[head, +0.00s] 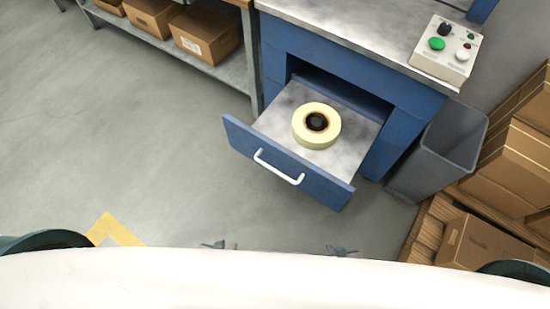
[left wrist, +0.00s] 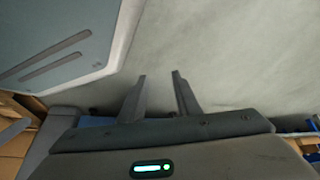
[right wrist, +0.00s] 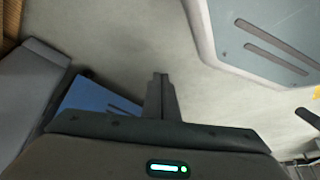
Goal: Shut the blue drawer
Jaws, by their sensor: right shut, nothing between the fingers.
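The blue drawer (head: 285,162) stands pulled out of the blue bench (head: 345,62), with a white bar handle (head: 279,168) on its front. A cream roll with a dark core (head: 302,125) lies in it. My left gripper (head: 215,245) is at the bottom of the head view, apart from the drawer; its fingers (left wrist: 158,82) are spread and empty in the left wrist view. My right gripper (head: 341,251) is below the drawer front in the picture, apart from it; its fingers (right wrist: 160,78) are together in the right wrist view. A blue surface shows there; I cannot tell which part.
A grey bin (head: 437,150) stands close to the drawer's right side. Cardboard boxes (head: 485,243) on a pallet are at the right. A control box with buttons (head: 447,50) sits on the bench top. A shelf with boxes (head: 205,35) is at the back left. The floor left of the drawer is clear.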

